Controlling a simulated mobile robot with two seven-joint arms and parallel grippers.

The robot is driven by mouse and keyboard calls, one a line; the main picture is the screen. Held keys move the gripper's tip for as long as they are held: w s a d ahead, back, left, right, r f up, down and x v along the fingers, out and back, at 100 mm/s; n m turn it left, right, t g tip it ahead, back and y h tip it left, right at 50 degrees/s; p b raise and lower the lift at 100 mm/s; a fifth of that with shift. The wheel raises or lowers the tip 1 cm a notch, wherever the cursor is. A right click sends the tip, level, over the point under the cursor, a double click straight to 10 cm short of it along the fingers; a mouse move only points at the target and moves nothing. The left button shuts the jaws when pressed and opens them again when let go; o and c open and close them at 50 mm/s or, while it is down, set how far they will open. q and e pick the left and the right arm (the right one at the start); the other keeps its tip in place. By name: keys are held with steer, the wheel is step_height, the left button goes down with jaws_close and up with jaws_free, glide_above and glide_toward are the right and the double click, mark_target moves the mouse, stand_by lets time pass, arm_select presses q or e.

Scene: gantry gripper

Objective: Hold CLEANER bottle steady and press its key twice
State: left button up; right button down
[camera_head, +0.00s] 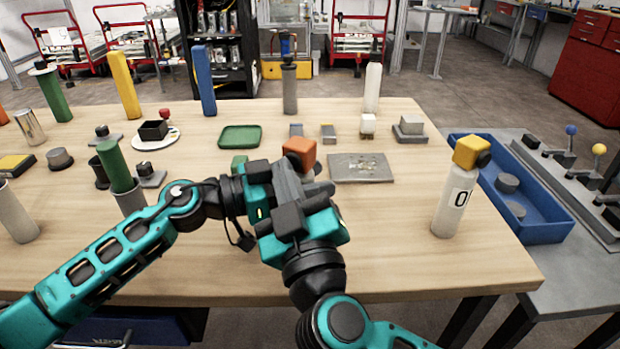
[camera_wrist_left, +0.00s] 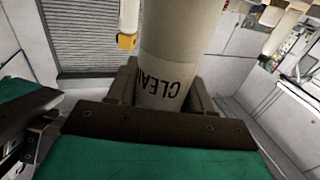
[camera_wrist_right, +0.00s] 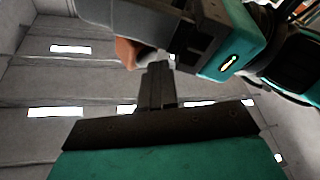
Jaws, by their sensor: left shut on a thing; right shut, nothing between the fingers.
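The CLEANER bottle (camera_wrist_left: 168,75) is a pale grey cylinder with part of its black lettering showing upside down in the left wrist view. Its orange head (camera_head: 300,152) shows above my grippers in the head view; the body is mostly hidden there. My left gripper (camera_wrist_left: 165,95) is shut around the bottle's body, one finger on each side. My right gripper (camera_wrist_right: 156,72) is shut and empty, its fingertips close beside the orange head (camera_wrist_right: 129,52). I cannot tell whether they touch it. The key itself is not clearly visible.
A white bottle (camera_head: 453,205) marked 0 with a yellow head stands at the table's right. A grey plate (camera_head: 361,168) lies just right of my grippers. A green tray (camera_head: 240,136) and several blocks stand behind. A blue bin (camera_head: 540,230) is beyond the right edge.

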steer(key=shift+s, duration=0.1)
steer(key=shift+s+a, duration=0.2)
steer(key=shift+s, duration=0.1)
steer(key=shift+s+a, duration=0.1)
steer(key=s+a, duration=0.1)
steer(key=s, duration=0.2)
steer(key=s+a, duration=0.1)
steer(key=s, duration=0.1)
steer(key=shift+s+a, duration=0.1)
steer(key=shift+a, duration=0.25)
stand_by(1.2)
arm_select(q)
steer(key=o, duration=1.3)
steer(key=shift+o, duration=0.2)
